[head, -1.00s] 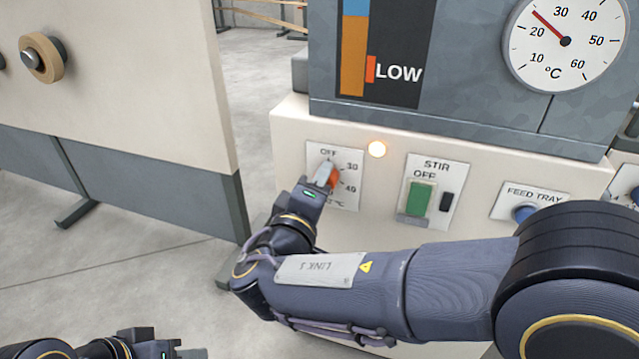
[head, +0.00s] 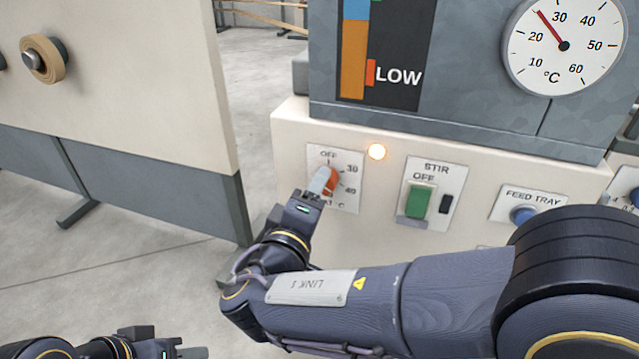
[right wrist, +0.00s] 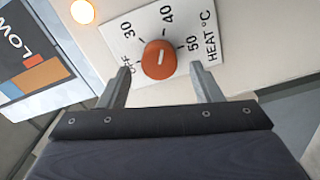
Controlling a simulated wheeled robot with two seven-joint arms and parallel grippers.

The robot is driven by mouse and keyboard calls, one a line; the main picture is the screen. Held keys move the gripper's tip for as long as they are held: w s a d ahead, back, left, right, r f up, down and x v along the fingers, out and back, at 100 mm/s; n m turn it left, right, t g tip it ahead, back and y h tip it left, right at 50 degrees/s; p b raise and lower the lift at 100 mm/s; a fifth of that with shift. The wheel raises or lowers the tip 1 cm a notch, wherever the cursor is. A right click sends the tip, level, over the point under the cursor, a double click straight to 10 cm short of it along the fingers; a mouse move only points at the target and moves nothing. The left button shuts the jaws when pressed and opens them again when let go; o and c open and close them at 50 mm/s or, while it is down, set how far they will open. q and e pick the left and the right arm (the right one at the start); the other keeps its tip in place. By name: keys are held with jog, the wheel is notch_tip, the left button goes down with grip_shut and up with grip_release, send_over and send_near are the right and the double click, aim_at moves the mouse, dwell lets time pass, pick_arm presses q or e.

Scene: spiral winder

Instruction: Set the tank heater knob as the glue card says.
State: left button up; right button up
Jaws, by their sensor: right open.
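The orange heater knob (head: 332,178) sits on a white dial plate (head: 347,197) marked OFF, 30, 40 and more. In the right wrist view the knob (right wrist: 159,62) has a white line that appears to point toward the 40. My right gripper (head: 318,181) is open in front of the knob. In the right wrist view its two fingers (right wrist: 160,82) stand apart on either side of the knob, with gaps. My left gripper (head: 185,352) is partly in view at the bottom left; its jaws are unclear. I see no glue card.
A lit lamp (head: 376,152) is above the dial's right corner. A green STIR switch (head: 418,200) and a blue FEED TRAY button (head: 523,214) are to the right. A thermometer (head: 565,45) reads about 25 °C. A level gauge (head: 354,60) is marked LOW. Floor is open at left.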

jog(key=p+v, duration=0.1)
jog(key=v, duration=0.4)
jog(key=shift+s, duration=0.1)
dwell(0.3)
